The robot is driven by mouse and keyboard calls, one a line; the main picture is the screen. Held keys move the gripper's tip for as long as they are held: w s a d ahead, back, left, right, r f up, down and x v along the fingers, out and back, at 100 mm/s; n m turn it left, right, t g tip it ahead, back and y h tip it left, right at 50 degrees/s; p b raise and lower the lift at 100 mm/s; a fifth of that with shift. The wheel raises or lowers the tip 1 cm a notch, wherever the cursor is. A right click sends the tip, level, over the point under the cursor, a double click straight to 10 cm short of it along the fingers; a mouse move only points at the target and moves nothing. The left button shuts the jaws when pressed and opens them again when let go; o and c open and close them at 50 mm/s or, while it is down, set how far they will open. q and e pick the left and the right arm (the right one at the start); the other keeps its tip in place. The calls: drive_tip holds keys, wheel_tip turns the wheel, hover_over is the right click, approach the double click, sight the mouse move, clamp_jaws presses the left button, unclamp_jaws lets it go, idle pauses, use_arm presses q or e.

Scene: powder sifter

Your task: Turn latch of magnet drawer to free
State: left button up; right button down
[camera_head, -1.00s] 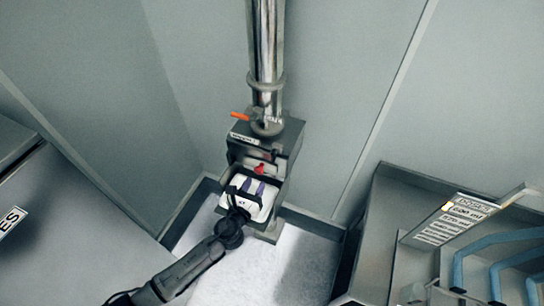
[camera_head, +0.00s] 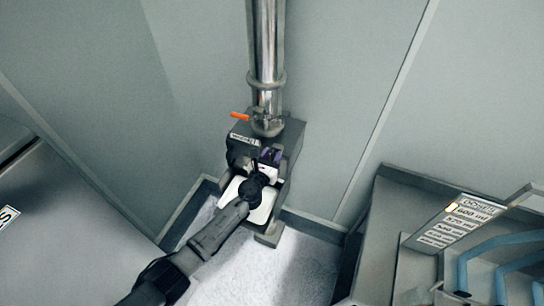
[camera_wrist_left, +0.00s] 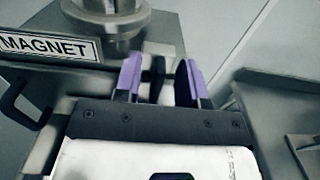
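The magnet drawer housing (camera_head: 250,128) is a grey metal box under a steel pipe, with a label reading MAGNET (camera_wrist_left: 45,47). My left gripper (camera_head: 271,155), white with purple fingers, is at the front of the housing. In the left wrist view its fingers (camera_wrist_left: 159,82) are apart, pointing at the housing. A dark upright piece shows between them; I cannot tell whether it is the latch or whether the fingers touch it. The red latch seen earlier on the front is hidden behind the gripper. My right gripper is not in view.
A black handle (camera_wrist_left: 14,100) shows at the left in the wrist view. A grey cabinet with a dosing sign (camera_head: 462,222) and blue tubes stands at right. Pale walls enclose the corner.

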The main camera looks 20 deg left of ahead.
use_arm(q)
drive_tip(key=shift+w, duration=0.15)
drive_tip(key=shift+c, duration=0.5)
clamp_jaws()
drive_tip(key=shift+n, duration=0.3)
drive_tip(key=shift+a+f+n+b, duration=0.35)
drive_tip(key=shift+n+b, duration=0.55)
drive_tip(key=shift+n, duration=2)
drive_tip(key=shift+a+f+n+b, duration=0.4)
drive_tip(key=shift+n+b, duration=0.45)
drive_tip(key=shift+n, duration=2.05)
drive_tip(key=shift+a+f+n+b, duration=0.35)
drive_tip(key=shift+n+b, duration=0.55)
drive_tip(key=shift+n, duration=2)
